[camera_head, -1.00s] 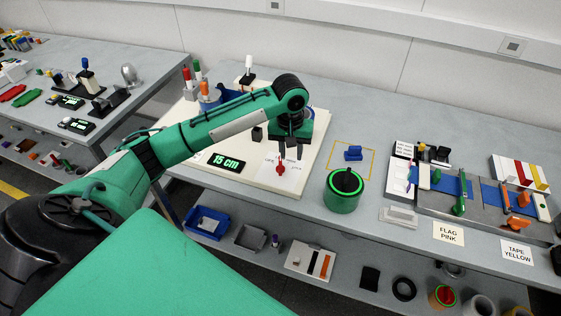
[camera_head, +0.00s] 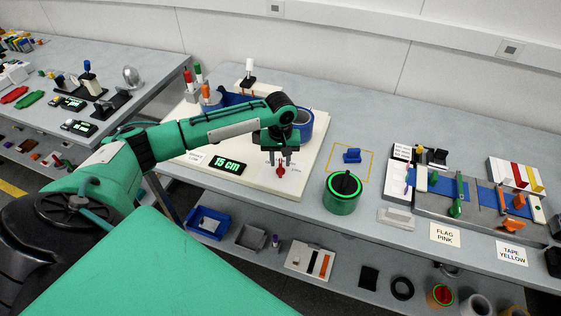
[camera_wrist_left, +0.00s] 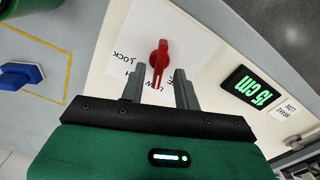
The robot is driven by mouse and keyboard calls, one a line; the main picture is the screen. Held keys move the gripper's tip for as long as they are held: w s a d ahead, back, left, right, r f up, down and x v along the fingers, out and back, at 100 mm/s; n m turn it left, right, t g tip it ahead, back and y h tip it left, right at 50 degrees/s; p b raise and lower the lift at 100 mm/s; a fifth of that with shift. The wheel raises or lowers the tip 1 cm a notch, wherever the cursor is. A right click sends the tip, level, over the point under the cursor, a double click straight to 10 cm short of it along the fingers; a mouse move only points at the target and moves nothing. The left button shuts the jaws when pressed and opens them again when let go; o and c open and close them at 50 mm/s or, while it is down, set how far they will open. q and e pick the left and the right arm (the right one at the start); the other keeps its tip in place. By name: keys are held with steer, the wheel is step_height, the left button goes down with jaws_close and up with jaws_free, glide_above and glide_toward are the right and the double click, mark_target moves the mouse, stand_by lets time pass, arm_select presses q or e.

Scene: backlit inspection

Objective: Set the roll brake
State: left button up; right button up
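The red brake knob (camera_head: 281,170) sits on a white label card on the cream board (camera_head: 313,170). In the left wrist view the knob (camera_wrist_left: 158,62) has a round head and a narrow pointer toward the gripper. The card reads "LOCK" on one side; other words are partly hidden by the fingers. My left gripper (camera_head: 280,159) is open and empty, pointing down over the knob. In the wrist view its two fingers (camera_wrist_left: 161,71) lie either side of the pointer, apart from it. A blue roll (camera_head: 304,124) is partly hidden behind my left arm. My right gripper is out of view.
A "15 cm" display (camera_head: 228,166) lies left of the knob. A green-rimmed canister (camera_head: 343,196) stands right of the board, a blue block (camera_head: 352,156) in a yellow outline behind it. A marker holder (camera_head: 210,99) stands at the back left.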

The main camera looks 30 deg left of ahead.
arm_select(q)
steer(key=shift+f, duration=1.25)
jaws_close()
